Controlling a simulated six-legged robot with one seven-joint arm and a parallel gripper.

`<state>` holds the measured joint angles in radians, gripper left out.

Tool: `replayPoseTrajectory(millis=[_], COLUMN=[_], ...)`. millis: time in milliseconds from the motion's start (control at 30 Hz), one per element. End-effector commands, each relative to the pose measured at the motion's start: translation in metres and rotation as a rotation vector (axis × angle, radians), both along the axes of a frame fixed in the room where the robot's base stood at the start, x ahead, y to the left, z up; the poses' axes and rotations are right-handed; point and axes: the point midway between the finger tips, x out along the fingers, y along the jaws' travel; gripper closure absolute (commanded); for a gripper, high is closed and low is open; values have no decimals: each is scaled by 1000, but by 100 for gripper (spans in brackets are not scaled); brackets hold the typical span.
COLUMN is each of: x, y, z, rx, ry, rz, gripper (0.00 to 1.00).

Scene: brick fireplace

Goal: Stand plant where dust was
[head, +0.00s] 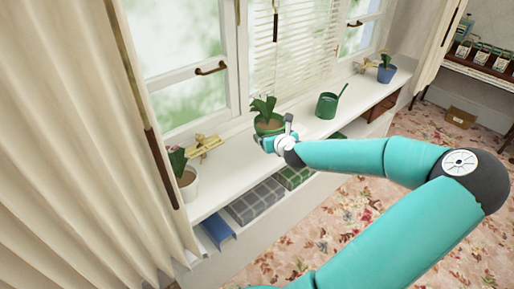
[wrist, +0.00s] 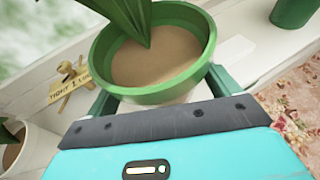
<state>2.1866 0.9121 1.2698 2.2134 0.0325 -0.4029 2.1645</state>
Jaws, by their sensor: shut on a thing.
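A leafy plant in a green pot (head: 268,126) is at the middle of the white window sill (head: 225,165). My gripper (head: 273,141) is shut on this pot. In the wrist view the pot's rim and brown soil (wrist: 155,55) lie between the fingers of my gripper (wrist: 160,90); the plant looks upright. The pot's base is hidden, so I cannot tell whether it touches the sill. I make out no dust on the sill. A pale flat patch (wrist: 228,52) lies right of the pot.
A white-potted plant (head: 189,184) and a small wooden sign (head: 203,147) stand left on the sill. A green watering can (head: 328,104) and a blue-potted plant (head: 386,72) stand right. Boxes (head: 257,201) fill the shelf below. A curtain (head: 80,130) hangs at left.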

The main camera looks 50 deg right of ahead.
Motion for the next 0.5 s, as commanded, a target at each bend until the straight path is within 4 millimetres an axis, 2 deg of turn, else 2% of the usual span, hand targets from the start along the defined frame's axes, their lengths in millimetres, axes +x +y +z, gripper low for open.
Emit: replayPoseTrajectory(millis=[133,300,500], x=[26,50,66], y=[4,7,8], z=[-12,-41,-60], rx=[-1,1,-2], ry=[-1,-2,-2], rz=[2,2,-1], gripper=[52,52,52])
